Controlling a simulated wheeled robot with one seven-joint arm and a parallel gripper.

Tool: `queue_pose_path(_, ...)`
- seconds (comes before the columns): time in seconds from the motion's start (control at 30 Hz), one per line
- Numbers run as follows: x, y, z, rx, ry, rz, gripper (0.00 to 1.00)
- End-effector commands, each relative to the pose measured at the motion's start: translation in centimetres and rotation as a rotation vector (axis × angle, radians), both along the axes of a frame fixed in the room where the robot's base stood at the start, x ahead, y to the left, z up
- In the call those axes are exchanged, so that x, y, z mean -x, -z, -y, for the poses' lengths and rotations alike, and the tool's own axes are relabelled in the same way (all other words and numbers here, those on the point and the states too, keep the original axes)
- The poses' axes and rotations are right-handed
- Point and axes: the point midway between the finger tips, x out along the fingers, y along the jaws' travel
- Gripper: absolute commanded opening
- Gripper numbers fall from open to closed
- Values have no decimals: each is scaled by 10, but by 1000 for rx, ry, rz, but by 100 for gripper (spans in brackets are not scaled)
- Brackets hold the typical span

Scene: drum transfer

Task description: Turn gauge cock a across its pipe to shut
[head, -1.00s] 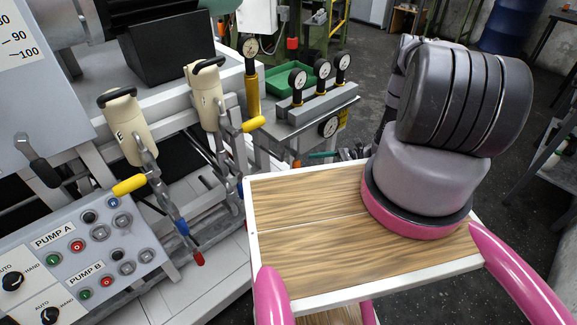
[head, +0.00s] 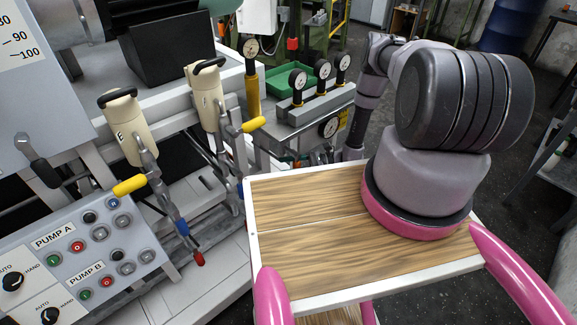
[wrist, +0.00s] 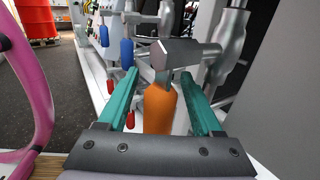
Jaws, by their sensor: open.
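An orange lever handle (wrist: 160,108) shows in the wrist view, on a grey metal cock body (wrist: 185,56) beside an upright pipe (wrist: 230,45). No letter is readable there, so I cannot tell whether this is cock a. My gripper (wrist: 160,76) has two teal fingers, spread apart, one on each side of the handle. A gap shows on both sides, and the fingers are not closed on it. In the head view my gripper is mostly hidden behind the wooden top and my arm, and the orange handle cannot be made out.
A grey panel (wrist: 280,100) stands close on the right. In the head view, a gauge block (head: 315,104) and green tray (head: 288,77) stand beyond the wooden top (head: 305,215).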

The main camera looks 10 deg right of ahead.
Motion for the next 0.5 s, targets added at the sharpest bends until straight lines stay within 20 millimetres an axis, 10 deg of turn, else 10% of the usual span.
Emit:
queue_pose_path(0.07,0,0,0,0,0,0,67)
queue_pose_path(0.27,0,0,0,0,0,0,0)
queue_pose_path(0.5,0,0,1,0,0,0,0)
